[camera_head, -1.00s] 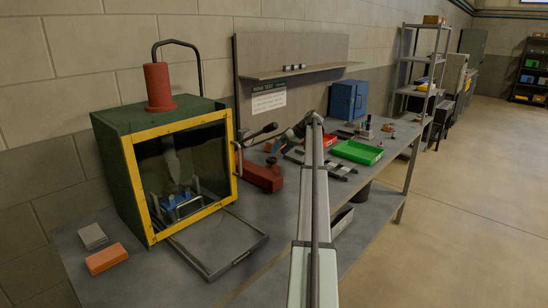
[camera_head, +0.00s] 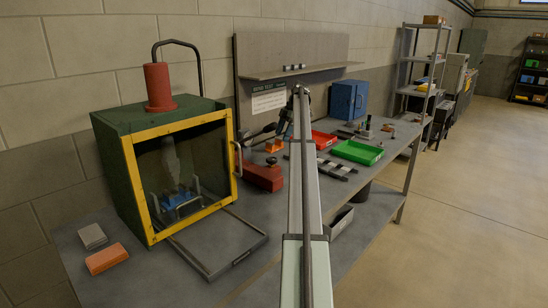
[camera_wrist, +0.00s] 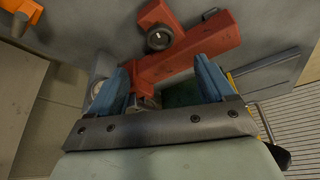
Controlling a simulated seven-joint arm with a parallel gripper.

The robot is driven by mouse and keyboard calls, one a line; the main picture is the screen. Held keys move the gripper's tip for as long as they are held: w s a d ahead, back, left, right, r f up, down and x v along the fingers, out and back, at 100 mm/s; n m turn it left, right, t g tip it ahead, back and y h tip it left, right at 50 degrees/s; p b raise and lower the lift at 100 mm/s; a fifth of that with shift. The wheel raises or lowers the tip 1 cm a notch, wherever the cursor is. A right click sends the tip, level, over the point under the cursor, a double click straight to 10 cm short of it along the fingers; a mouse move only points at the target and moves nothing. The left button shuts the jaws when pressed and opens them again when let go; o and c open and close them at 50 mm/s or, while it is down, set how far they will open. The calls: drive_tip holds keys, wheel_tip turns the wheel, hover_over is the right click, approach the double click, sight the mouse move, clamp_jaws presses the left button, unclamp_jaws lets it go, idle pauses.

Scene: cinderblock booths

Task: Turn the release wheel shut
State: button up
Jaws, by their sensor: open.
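A red pump-like body (camera_wrist: 190,50) with a side arm lies below my gripper in the wrist view. A small dark round knob with a pale centre (camera_wrist: 159,38), which looks like the release wheel, sits on it, just beyond and between my fingertips.
A dark lever (camera_head: 262,133) rises by the red body. An orange block (camera_wrist: 15,15) lies nearby. Red (camera_head: 322,140) and green (camera_head: 357,152) trays stand farther right.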

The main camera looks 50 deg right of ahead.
sight(273, 159)
drive_tip(key=x, duration=1.2)
drive_tip(key=c, duration=1.1)
